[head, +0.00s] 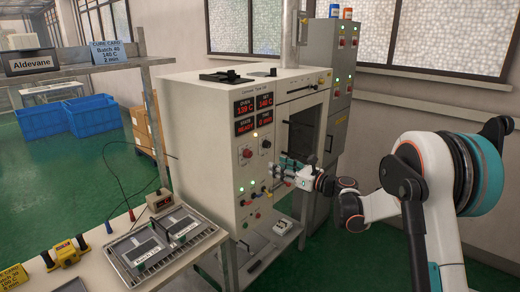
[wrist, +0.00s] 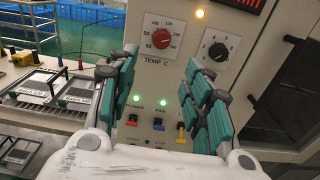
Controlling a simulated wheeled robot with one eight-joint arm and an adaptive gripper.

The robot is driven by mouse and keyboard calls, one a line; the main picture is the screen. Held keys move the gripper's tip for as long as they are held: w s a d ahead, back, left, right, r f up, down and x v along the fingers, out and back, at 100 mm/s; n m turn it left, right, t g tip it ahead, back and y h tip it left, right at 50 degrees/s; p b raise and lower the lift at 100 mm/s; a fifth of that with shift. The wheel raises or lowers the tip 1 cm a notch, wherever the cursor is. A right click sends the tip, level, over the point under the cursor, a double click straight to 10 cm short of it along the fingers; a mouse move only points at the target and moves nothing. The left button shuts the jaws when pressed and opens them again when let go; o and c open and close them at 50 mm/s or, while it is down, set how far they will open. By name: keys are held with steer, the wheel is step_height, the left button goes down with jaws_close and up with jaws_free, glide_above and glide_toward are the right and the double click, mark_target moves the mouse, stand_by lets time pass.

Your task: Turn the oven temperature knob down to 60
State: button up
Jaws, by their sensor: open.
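The red temperature knob (wrist: 162,40) sits on a white dial plate marked TEMP C, near the top middle of the wrist view. Numbers from 60 upward ring it; its pointer is too small to read surely. It also shows on the oven front (head: 247,153) in the head view. The oven (head: 200,105) is a cream cabinet with red displays (head: 264,100); SET appears to read 140 C. My gripper (wrist: 160,75) is open and empty, its teal fingers spread below and either side of the knob, apart from it. In the head view my gripper (head: 287,165) is in front of the panel.
A black selector knob (wrist: 217,51) is right of the red one. Lit buttons and small coloured switches (wrist: 158,124) lie below, between the fingers. The open oven chamber (head: 304,130) is to the right. A bench with trays (head: 120,262) stands at the front left.

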mark_target(250, 155)
steer(key=b+x, duration=0.1)
steer(key=x, duration=1.3)
steer(key=shift+w+d, duration=0.1)
steer(key=shift+d, duration=0.05)
steer(key=c, duration=1.1)
